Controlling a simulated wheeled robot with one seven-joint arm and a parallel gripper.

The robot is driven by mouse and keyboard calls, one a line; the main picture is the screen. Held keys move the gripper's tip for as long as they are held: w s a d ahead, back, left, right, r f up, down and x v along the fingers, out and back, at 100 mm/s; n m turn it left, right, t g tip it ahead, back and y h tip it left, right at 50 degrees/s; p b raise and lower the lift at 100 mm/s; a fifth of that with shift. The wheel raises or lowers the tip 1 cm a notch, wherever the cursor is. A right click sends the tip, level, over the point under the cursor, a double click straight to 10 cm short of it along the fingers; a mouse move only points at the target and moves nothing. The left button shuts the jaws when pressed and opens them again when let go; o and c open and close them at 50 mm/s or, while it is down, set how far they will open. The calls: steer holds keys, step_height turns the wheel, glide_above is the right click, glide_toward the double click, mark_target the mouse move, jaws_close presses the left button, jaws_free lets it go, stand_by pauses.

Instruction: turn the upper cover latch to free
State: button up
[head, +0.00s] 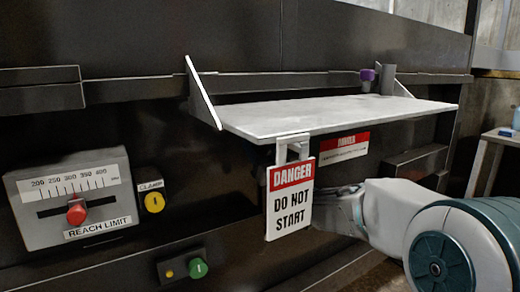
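I cannot clearly identify the upper cover latch in the head view. It may be hidden below the light grey shelf (330,113) or behind the hanging white-and-red "DANGER DO NOT START" sign (290,199). My arm comes in from the lower right, with its end under the shelf. My gripper (335,208) is just right of the sign and partly hidden by it. Its fingertips do not show clearly, so its opening and any contact are unclear.
A purple knob (367,75) stands at the shelf's back. A reach-limit box (75,197) with a red slider knob (76,212), a yellow clamp knob (154,202) and a green button (197,268) are at left. A danger label (344,147) is under the shelf.

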steer(key=c, duration=0.9)
steer(key=shift+f+n, duration=0.15)
steer(key=shift+n, duration=0.35)
steer(key=n+g+y+b, duration=0.1)
steer(key=n+g+y, duration=0.1)
steer(key=n, duration=0.1)
steer(key=shift+a+n+b, duration=0.1)
steer(key=shift+n+b, duration=0.2)
steer(key=shift+n, duration=0.1)
steer(key=n+g, duration=0.1)
steer(key=n, duration=0.2)
steer(key=n+g+y, duration=0.1)
steer(key=n+g, duration=0.1)
steer(key=n, duration=0.2)
steer(key=shift+s+n+y, duration=0.1)
steer(key=shift+n+y, duration=0.2)
steer(key=n+g+p, duration=0.1)
steer(key=n+g, duration=0.1)
steer(key=n, duration=0.4)
steer(key=n+g+p, duration=0.1)
steer(key=n, duration=0.1)
steer(key=n+g+h+p, duration=0.1)
steer(key=n, duration=0.1)
steer(key=shift+f, duration=0.25)
